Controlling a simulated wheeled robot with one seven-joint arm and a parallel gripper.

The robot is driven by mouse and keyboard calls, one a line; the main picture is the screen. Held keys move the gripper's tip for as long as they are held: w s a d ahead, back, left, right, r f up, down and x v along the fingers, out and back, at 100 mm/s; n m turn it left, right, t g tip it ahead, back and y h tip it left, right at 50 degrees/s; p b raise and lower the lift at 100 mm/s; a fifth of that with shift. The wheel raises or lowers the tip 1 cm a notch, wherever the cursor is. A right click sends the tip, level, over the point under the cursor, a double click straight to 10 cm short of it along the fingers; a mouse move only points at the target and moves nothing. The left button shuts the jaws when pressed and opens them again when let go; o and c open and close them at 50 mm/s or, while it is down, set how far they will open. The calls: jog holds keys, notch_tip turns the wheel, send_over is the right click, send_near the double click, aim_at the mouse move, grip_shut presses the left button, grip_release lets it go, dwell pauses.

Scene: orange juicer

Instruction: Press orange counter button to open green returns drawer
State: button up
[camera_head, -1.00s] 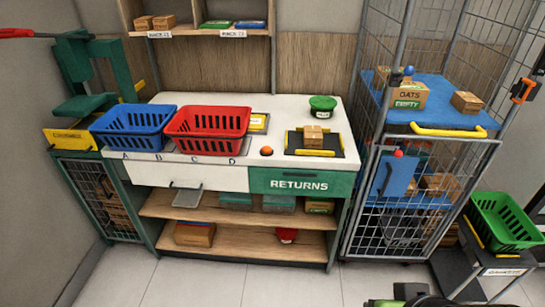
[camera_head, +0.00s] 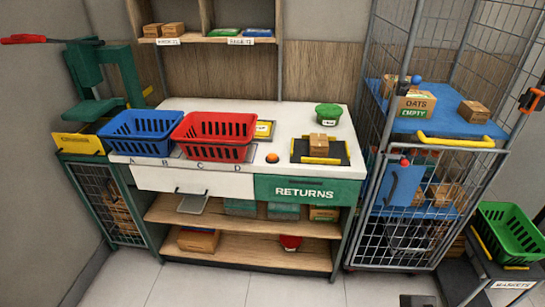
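The orange button (camera_head: 272,158) sits on the white counter (camera_head: 285,120) near its front edge, right of the red basket. The green returns drawer (camera_head: 307,190), with white lettering "RETURNS", is in the counter's front right, below the button. Its front looks flush with the counter, so it appears closed. My gripper cannot be made out in the current view; only a small dark shape shows at the bottom right edge, and I cannot tell what it is.
A blue basket (camera_head: 140,133) and a red basket (camera_head: 214,136) stand left of the button. A black tray (camera_head: 335,148) with a small box and a green-lidded tub (camera_head: 328,115) are to its right. A wire cage (camera_head: 415,215) stands right of the counter. The floor in front is clear.

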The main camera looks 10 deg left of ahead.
grip_shut()
dwell(1.6)
